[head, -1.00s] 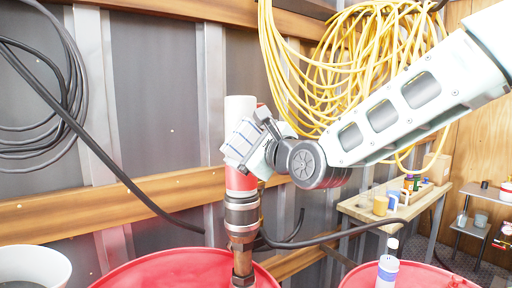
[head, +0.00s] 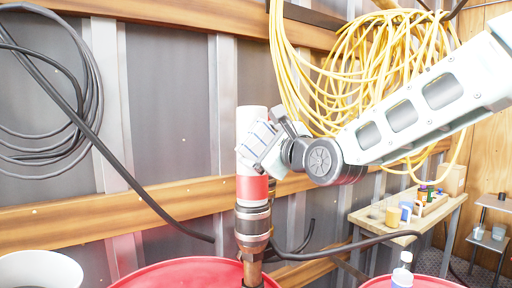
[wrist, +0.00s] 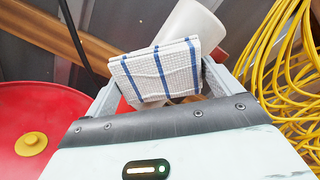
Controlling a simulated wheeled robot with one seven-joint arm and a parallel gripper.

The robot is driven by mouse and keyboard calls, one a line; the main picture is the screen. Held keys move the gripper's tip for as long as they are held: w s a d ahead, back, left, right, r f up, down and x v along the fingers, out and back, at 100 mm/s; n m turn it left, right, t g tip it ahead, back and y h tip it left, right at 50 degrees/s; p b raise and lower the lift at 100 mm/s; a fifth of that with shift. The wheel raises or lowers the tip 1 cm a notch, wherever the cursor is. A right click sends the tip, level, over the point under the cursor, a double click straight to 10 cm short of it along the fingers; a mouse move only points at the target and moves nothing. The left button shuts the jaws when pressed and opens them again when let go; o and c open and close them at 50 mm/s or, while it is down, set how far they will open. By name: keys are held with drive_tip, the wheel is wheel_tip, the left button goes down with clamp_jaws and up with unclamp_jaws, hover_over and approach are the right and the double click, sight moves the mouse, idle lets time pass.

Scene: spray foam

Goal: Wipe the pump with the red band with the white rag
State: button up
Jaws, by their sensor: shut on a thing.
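The pump (head: 252,188) stands upright on a red drum in the head view. It has a white upper cylinder, a red band and a dark metal lower part. My gripper (head: 272,140) is shut on the white rag (head: 255,141), a folded cloth with blue stripes. The rag lies against or just in front of the pump's white part, above the red band; I cannot tell if they touch. In the wrist view the rag (wrist: 160,70) sits between the fingers, with the pump's white cylinder (wrist: 190,25) behind it. The rag hides part of the pump.
Red drums (head: 190,275) stand below. A yellow cable coil (head: 375,65) hangs behind my arm, and a black hose (head: 125,175) crosses the left. A white bucket (head: 40,270) is at lower left. A wooden bench (head: 385,220) with small containers stands at right.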

drive_tip(key=shift+w+d, duration=0.5)
drive_tip(key=shift+d, duration=0.2)
drive_tip(key=shift+v, duration=3)
drive_tip(key=p+v, duration=0.1)
drive_tip(key=v, duration=0.2)
drive_tip(key=shift+r+p, duration=0.1)
drive_tip(key=shift+p, duration=0.55)
